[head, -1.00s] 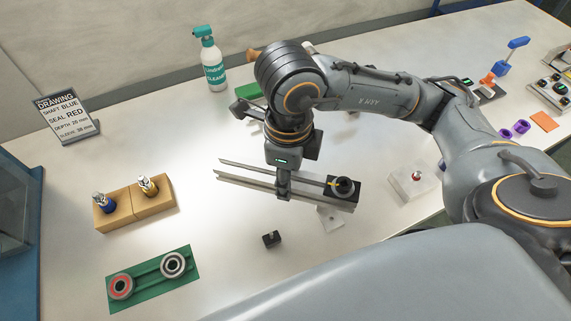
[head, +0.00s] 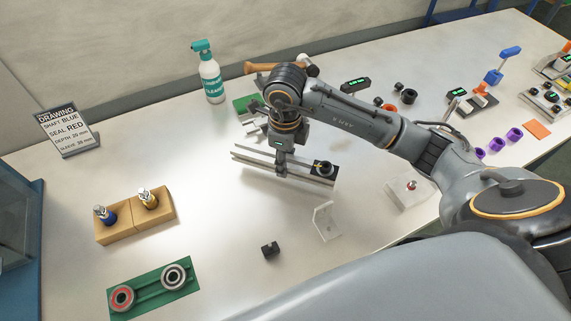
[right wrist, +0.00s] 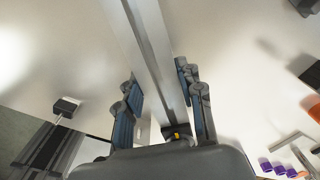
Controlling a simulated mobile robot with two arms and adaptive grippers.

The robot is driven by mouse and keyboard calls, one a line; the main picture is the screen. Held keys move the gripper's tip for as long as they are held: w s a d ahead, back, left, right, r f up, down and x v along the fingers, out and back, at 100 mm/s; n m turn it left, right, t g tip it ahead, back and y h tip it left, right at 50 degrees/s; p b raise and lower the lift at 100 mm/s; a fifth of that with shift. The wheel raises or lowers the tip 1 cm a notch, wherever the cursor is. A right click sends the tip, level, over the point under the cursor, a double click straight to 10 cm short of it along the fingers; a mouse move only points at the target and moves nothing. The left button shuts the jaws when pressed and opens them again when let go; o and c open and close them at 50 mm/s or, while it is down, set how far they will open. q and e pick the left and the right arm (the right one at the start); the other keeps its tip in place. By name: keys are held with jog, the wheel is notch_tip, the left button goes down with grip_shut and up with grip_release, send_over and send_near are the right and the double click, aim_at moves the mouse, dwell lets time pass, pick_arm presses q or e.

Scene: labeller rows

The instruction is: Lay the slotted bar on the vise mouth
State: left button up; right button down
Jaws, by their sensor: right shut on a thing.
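My right gripper (head: 281,168) is shut on the slotted bar (head: 250,161), a long grey bar, and holds it near its middle. The bar runs roughly left to right, and a black round fitting (head: 323,168) shows at its right end. In the right wrist view the bar (right wrist: 150,45) passes between the two fingers (right wrist: 163,98). A dark grey vise (right wrist: 43,148) with a rod and black handle shows at the lower left there. The bar looks apart from the vise. My left gripper is not in view.
A spray bottle (head: 210,77) and a wooden-handled tool (head: 262,67) are at the back. A clear bracket (head: 326,222) and a small black block (head: 270,250) lie in front. A tan block (head: 125,228) and green tray (head: 146,289) stand left.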

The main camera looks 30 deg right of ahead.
notch_tip(320, 180, down, 3)
jog(key=shift+w+p, duration=0.15)
jog(key=shift+p, duration=0.7)
jog(key=shift+d+f, duration=0.1)
jog(key=shift+f, duration=0.1)
jog(key=shift+f, duration=0.1)
jog(key=shift+f+b, duration=0.15)
jog(key=shift+b, duration=0.15)
jog(key=c, duration=0.8)
grip_release()
jog(key=shift+c, duration=0.2)
